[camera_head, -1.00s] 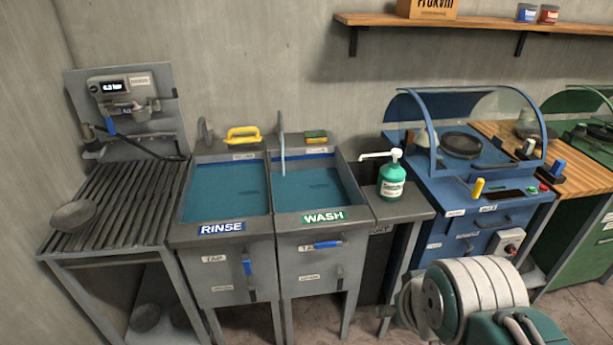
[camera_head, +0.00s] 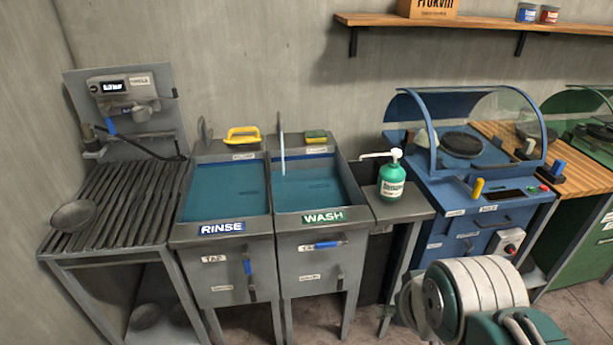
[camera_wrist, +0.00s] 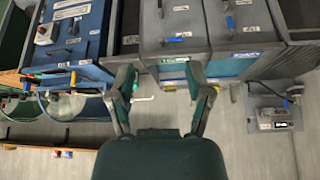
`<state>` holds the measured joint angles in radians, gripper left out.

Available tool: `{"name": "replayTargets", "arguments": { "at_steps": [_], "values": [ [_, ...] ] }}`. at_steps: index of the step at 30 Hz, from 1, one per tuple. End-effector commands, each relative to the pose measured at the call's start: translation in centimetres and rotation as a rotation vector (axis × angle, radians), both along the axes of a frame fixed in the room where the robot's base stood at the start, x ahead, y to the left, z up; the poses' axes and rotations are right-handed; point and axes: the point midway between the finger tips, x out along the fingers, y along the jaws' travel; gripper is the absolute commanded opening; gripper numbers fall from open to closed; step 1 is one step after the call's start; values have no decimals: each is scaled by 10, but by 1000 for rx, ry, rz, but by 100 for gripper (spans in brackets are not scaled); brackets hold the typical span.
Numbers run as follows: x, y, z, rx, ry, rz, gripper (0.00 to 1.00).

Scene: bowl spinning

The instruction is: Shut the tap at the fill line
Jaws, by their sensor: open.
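The WASH basin (camera_head: 305,262) holds blue-green water (camera_head: 308,187), and a thin pale upright spout or stream (camera_head: 282,150) stands at its back left. A blue-handled tap lever (camera_head: 328,244) lies sideways on its front; it also shows in the wrist view (camera_wrist: 178,39). The RINSE basin (camera_head: 222,268) beside it also holds water (camera_head: 226,190), and its blue tap lever (camera_head: 247,266) hangs upright. A dark blue band (camera_head: 306,150) runs along the back of the WASH basin; whether it is the fill line I cannot tell. My gripper (camera_wrist: 162,88) is open and empty, apart from both levers.
A green soap pump bottle (camera_head: 391,180) stands right of the WASH basin. A yellow-handled brush (camera_head: 242,135) and a sponge (camera_head: 316,136) sit on the back ledge. A slatted rack with a bowl (camera_head: 73,215) is left; a blue hooded machine (camera_head: 478,215) is right.

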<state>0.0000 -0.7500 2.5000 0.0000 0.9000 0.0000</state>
Motion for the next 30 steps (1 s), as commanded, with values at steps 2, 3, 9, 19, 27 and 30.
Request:
{"name": "replayTargets", "arguments": {
  "at_steps": [2,3,9,19,27,30],
  "values": [
    [0,0,0,0,0,0,66],
    [0,0,0,0,0,0,66],
    [0,0,0,0,0,0,66],
    [57,2,-7,63,-80,-102,66],
    [156,7,-32,215,-243,-284,66],
    [189,10,-46,280,-301,-345,66]
  ]
}}
